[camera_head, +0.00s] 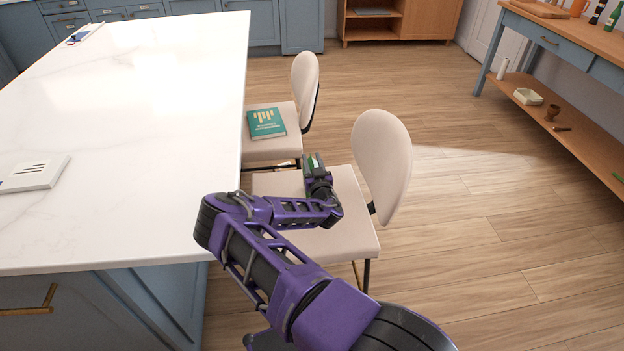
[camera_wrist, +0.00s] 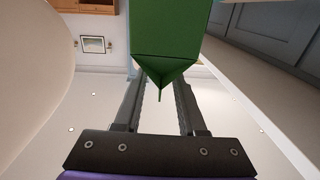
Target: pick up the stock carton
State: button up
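The stock carton is a green box with a pointed end. In the wrist view the carton (camera_wrist: 166,35) fills the top centre, its tapered end pointing down the picture between my two dark fingers. It covers the fingertips of my gripper (camera_wrist: 160,88), so contact with its sides cannot be made out. In the head view my gripper (camera_head: 313,165) is over the far edge of the nearer chair's seat, with a small patch of green carton (camera_head: 312,160) between its fingers. Whether the carton rests on the seat is hidden.
The nearer chair (camera_head: 385,160) has its rounded back just right of my gripper. A farther chair (camera_head: 306,85) carries a teal book (camera_head: 266,123). The white island top (camera_head: 130,120) lies close on the left. Open wooden floor (camera_head: 470,230) is on the right.

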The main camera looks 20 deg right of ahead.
jog(key=shift+w, duration=0.15)
grip_shut()
jog(key=shift+r, duration=0.1)
dwell(1.3)
